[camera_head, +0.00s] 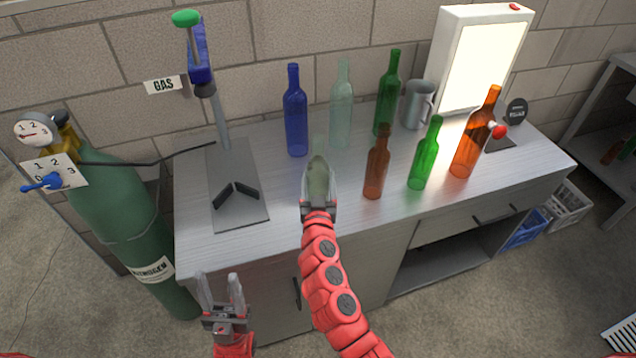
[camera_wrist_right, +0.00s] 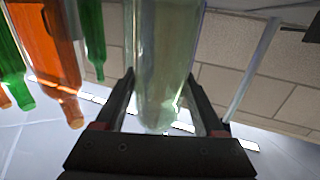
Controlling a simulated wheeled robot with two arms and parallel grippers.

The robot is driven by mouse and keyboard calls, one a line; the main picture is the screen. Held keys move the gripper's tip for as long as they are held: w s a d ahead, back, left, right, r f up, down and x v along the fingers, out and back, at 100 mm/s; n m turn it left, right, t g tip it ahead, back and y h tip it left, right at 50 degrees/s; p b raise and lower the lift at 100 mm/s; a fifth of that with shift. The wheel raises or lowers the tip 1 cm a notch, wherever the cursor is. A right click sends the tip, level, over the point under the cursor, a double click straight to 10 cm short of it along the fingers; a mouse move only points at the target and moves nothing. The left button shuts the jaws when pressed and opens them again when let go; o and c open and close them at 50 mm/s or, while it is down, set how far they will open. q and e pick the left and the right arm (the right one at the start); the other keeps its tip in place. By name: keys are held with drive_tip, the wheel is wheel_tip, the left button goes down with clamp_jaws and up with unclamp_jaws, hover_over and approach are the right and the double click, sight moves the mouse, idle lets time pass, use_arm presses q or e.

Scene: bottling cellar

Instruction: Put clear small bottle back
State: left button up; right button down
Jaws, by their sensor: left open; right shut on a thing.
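My right gripper (camera_head: 319,192) is shut on the clear small bottle (camera_head: 319,172), over the front middle of the counter. The bottle looks upright in the head view, its lower part hidden by the gripper. I cannot tell whether its base touches the counter. In the right wrist view the pale greenish, see-through bottle (camera_wrist_right: 160,60) sits between the two dark fingers (camera_wrist_right: 165,105). A taller clear bottle (camera_head: 341,105) stands behind it near the wall. My left gripper (camera_head: 222,292) is open and empty, low in front of the counter.
On the counter (camera_head: 280,215) stand a blue bottle (camera_head: 295,115), green bottles (camera_head: 388,95) (camera_head: 424,155), amber bottles (camera_head: 377,165) (camera_head: 472,140), a grey mug (camera_head: 417,105) and a light box (camera_head: 485,60). A filler stand (camera_head: 238,185) and green gas cylinder (camera_head: 115,210) are left.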

drive_tip(key=shift+r, duration=0.1)
unclamp_jaws()
drive_tip(key=shift+s, duration=0.1)
drive_tip(key=s+b, duration=0.3)
drive_tip(key=s, duration=0.9)
